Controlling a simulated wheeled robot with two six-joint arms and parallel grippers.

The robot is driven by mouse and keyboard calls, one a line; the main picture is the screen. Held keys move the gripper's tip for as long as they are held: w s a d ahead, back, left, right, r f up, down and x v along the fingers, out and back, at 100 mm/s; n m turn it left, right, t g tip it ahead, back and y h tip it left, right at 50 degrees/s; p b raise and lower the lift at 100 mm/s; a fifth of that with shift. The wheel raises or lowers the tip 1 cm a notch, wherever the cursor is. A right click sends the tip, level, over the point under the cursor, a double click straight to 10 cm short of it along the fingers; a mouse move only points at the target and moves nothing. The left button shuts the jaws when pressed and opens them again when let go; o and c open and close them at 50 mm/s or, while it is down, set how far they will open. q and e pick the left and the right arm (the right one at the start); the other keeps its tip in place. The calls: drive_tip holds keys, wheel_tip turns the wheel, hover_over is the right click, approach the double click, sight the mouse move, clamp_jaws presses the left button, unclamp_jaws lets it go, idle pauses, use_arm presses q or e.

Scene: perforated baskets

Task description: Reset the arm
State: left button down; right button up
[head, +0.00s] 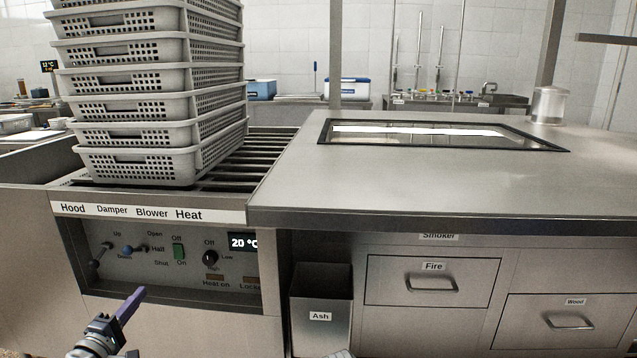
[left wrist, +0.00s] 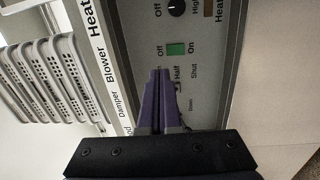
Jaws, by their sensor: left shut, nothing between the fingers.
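My left gripper (head: 139,293) is low in the head view, in front of the control panel (head: 165,262) of the steel unit. Its purple fingers are together with nothing between them. In the left wrist view the shut fingers (left wrist: 159,75) point at the panel near the green switch (left wrist: 176,49), which reads Off and On.
A tall stack of grey perforated baskets (head: 135,167) stands on the slatted grate at the left. The steel counter (head: 400,190) with a glass window (head: 440,142) is mostly clear. An Ash bin (head: 321,316) and Fire (head: 433,282) and Wood (head: 565,322) drawers sit below.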

use_arm(q)
drive_tip(key=d+f+m+g+h, duration=0.2)
drive_tip(key=d+f+m+g, duration=0.4)
drive_tip(key=d, duration=0.4)
drive_tip(key=d+f+m+g+h, duration=0.35)
drive_tip(key=d+f, duration=0.35)
drive_tip(key=d, duration=0.3)
drive_tip(key=s+d+f+m+g+y, duration=0.5)
drive_tip(key=s+f+m+g+y, duration=0.3)
drive_tip(key=f, duration=0.3)
drive_tip(key=s+d+r+p, duration=0.2)
drive_tip(key=d+r+p, duration=0.1)
drive_tip(key=r+p, duration=1.2)
drive_tip(key=s+d+r+m+g+p, duration=0.1)
drive_tip(key=s+d+r+p, duration=0.2)
drive_tip(key=r+p, duration=1.3)
drive_tip(key=s+d+r+m+y+p, duration=0.1)
drive_tip(key=d+r+p, duration=0.3)
drive_tip(key=r+p, duration=1.1)
drive_tip(key=shift+s+r, duration=0.4)
drive_tip(key=shift+s, duration=0.5)
drive_tip(key=shift+m+g, duration=0.25)
